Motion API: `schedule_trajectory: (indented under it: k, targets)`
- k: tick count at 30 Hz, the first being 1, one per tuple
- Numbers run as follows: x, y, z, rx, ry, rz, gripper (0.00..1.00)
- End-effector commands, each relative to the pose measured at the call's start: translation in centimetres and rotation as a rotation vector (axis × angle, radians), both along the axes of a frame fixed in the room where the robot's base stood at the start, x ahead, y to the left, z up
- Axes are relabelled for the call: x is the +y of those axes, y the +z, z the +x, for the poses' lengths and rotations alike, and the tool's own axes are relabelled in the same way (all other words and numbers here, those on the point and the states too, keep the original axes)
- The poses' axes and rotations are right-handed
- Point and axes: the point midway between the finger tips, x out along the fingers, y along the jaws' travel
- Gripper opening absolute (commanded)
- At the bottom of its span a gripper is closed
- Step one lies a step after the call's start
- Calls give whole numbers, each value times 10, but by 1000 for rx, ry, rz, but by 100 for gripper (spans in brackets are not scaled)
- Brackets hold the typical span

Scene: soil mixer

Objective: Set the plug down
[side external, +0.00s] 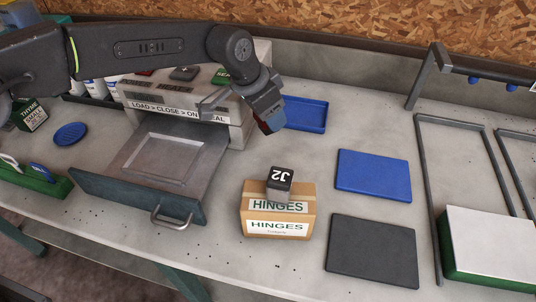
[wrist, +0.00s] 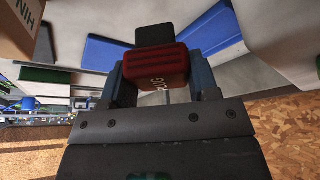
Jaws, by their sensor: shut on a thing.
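My gripper (side external: 270,110) is shut on the red plug (wrist: 158,66), which has a dark end and part of some white lettering on its face. In the wrist view the plug sits between the two blue-grey fingers of my gripper (wrist: 160,80). In the side view only a small red part of the plug (side external: 264,127) shows under the fingers. My gripper holds it above the bench, right of the mixer and just in front of the blue tray (side external: 322,114). Its clearance above the bench is hard to tell.
The mixer (side external: 190,108) has its front drawer (side external: 120,195) open. A HINGES carton (side external: 278,226) bears a J2 cube (side external: 280,179). A blue mat (side external: 373,175) and a dark mat (side external: 372,250) lie bare at right. Metal rails (side external: 428,190) stand beyond. Bench between tray and carton is clear.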

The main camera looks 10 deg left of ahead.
Motion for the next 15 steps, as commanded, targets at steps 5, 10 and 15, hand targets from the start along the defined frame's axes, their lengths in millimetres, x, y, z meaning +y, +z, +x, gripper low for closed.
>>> schedule_trajectory:
  k: [5, 10, 15]
  targets:
    - [1, -33, -1, 4, 1, 2, 30]
    - [0, -48, 0, 2, 1, 1, 30]
    - [1, -75, -1, 3, 0, 2, 30]
